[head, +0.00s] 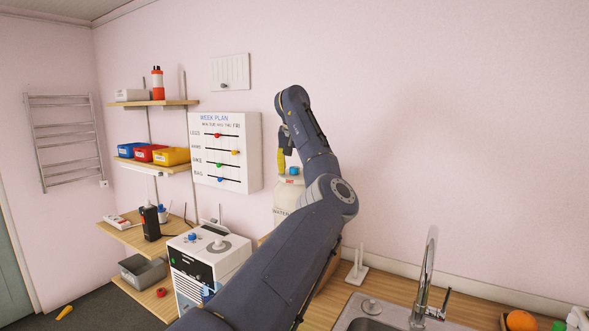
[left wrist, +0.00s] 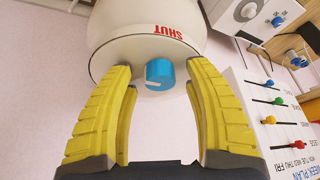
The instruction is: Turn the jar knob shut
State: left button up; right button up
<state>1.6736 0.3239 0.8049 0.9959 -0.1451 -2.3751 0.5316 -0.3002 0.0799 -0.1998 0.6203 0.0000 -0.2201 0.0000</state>
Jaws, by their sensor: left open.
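The jar is a cream container with "WATER" lettering (head: 284,197) in the head view, partly hidden behind my left arm. Its blue knob (head: 293,171) sits at the top. In the left wrist view the blue knob (left wrist: 159,75) has a white mark pointing left in the picture, and red "SHUT" lettering (left wrist: 168,31) is on the cream jar (left wrist: 115,35) beside it. My left gripper (head: 281,167) has yellow fingers and is open. In the left wrist view its fingers (left wrist: 162,80) stand on either side of the knob, with gaps on both sides. My right gripper is not in view.
A week plan board (head: 254,150) with sliders hangs on the wall left of the jar. A white machine (head: 240,262) with a dial stands nearer on the left. Shelves with bins (head: 172,156) are further left. A sink (head: 350,314) and tap (head: 424,275) are at the right.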

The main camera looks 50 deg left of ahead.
pick_arm(q)
jog(key=shift+c, duration=0.2)
grip_shut()
dwell(0.4)
